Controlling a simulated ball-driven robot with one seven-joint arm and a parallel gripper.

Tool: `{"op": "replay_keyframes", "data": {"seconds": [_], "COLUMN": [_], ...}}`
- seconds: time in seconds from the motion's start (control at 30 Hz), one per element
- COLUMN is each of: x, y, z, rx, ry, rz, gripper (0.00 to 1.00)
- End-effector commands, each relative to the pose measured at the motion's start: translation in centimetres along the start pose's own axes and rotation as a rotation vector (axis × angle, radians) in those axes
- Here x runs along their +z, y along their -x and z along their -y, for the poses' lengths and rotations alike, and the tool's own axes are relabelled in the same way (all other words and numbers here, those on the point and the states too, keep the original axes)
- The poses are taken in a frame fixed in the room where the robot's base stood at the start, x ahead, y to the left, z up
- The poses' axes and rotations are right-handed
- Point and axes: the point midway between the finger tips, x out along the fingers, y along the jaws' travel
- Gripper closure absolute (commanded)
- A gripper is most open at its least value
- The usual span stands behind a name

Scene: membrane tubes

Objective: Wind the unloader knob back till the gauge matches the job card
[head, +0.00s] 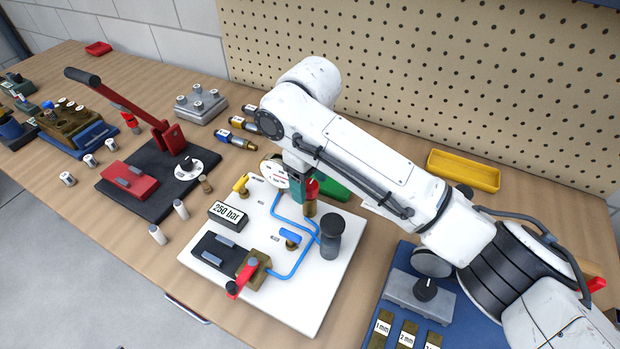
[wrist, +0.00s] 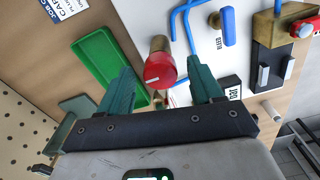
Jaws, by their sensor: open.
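A red-capped knob on a brass body (head: 311,189) stands on the white board (head: 318,290). In the wrist view this red knob (wrist: 159,69) appears between my teal fingertips. My gripper (head: 298,190) is open, with one finger to each side of the knob in the wrist view (wrist: 160,80); I cannot tell whether either touches it. A round white dial (head: 273,171), likely the gauge, is partly hidden behind my gripper, and its reading is unclear. A black block reads "250 bar" (head: 228,213). A card marked "JOB CARD" (wrist: 66,8) is cut off at the wrist view's edge.
Blue tubing (head: 290,273) runs across the board past a dark cylinder (head: 330,238) and a blue-handled valve (head: 290,236). A green tray (wrist: 107,70) lies beside the knob. A red-handled lever pump (head: 170,137) is at left, and a yellow tray (head: 464,171) at right.

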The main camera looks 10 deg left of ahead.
Motion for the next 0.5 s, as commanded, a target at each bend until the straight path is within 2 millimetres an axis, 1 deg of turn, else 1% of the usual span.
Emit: {"op": "replay_keyframes", "data": {"seconds": [0.03, 0.07, 0.5], "x": [0.0, 0.0, 0.0], "y": [0.01, 0.01, 0.03], "z": [0.0, 0.0, 0.01], "rx": [0.0, 0.0, 0.0], "ry": [0.0, 0.0, 0.0], "rz": [0.0, 0.0, 0.0], "gripper": [0.36, 0.39, 0.81]}}
